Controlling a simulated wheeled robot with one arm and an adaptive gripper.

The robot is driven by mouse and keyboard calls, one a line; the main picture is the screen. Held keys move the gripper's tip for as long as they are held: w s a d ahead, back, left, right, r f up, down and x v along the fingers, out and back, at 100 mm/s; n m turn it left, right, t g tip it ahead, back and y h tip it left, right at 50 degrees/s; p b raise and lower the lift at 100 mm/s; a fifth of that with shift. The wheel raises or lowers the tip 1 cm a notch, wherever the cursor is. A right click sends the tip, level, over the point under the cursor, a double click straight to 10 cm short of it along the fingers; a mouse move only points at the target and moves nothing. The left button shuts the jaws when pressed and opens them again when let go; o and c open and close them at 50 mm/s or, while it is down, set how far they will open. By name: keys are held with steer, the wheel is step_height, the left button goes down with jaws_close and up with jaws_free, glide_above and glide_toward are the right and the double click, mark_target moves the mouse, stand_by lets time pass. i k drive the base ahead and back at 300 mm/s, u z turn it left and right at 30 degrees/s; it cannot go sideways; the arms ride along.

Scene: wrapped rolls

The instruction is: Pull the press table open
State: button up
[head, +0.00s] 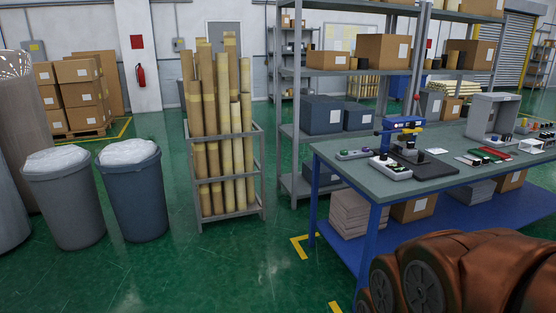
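A workbench (352,174) with a grey top, blue legs and a blue lower shelf stands at the right. On it is a small blue upright device with a yellow part (402,124), which may be a press. I cannot tell which part is the press table or whether anything is open. My gripper does not show in the head view.
Two lined bins (132,195) and a rack of tall tubes (222,150) stand left. A shelving unit (340,74) stands behind the bench. Green floor (220,270) is clear at lower centre.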

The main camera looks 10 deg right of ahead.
mark_target(412, 156)
steer(key=i, duration=0.4)
steer(key=z, duration=1.2)
steer(key=i, duration=2.65)
steer(key=u, duration=1.4)
